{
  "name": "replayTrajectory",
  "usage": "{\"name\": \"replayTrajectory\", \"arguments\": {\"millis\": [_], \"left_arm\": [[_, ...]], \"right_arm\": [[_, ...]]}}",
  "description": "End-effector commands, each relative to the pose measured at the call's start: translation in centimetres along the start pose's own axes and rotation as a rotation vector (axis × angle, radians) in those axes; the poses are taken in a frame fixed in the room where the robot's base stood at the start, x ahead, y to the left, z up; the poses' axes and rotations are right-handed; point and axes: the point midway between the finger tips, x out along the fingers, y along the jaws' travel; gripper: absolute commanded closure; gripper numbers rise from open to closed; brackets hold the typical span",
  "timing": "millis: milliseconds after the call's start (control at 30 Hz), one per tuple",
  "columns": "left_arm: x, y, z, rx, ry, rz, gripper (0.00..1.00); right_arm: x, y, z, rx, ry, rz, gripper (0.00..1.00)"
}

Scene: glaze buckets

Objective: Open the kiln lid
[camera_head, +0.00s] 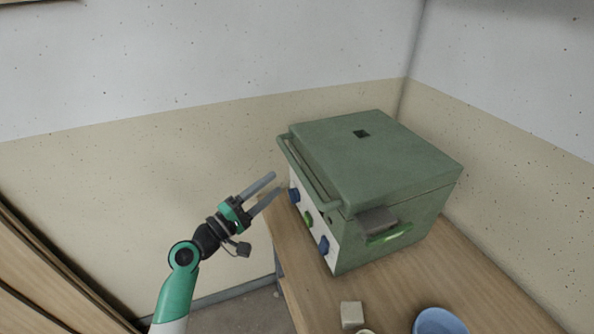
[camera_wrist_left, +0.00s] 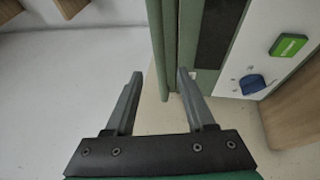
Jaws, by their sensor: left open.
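The green kiln (camera_head: 420,207) stands on the wooden table against the wall. Its lid (camera_head: 365,155) is down and has a small dark square hole on top. A long bar handle (camera_head: 308,172) runs along the lid's front edge; it appears as a green bar in the left wrist view (camera_wrist_left: 171,45). My left gripper (camera_head: 276,186) is open and empty, just in front of the kiln's front panel, near the far end of the bar. In the left wrist view its fingers (camera_wrist_left: 161,85) point toward the bar, apart from it as far as I can tell. My right gripper is not seen.
The white front panel (camera_head: 318,228) carries blue knobs and a green switch. Space left of the table is open.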

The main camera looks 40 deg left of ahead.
Motion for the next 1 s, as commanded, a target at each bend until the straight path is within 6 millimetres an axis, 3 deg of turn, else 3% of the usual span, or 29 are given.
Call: {"name": "replayTrajectory", "arguments": {"millis": [200, 400, 767, 1000], "left_arm": [[5.1, -0.2, 0.1, 0.000, -0.003, 0.002, 0.45], [8.3, -0.2, 0.1, 0.000, -0.002, 0.000, 0.45], [9.2, 0.0, 0.1, 0.000, 0.000, 0.000, 0.45], [9.2, 0.0, 0.1, 0.000, 0.000, 0.000, 0.89]], "right_arm": [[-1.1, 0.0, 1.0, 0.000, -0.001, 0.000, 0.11], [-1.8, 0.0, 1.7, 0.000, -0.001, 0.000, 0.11], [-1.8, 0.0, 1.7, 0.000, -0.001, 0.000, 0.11], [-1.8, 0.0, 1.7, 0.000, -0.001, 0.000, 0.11]]}}
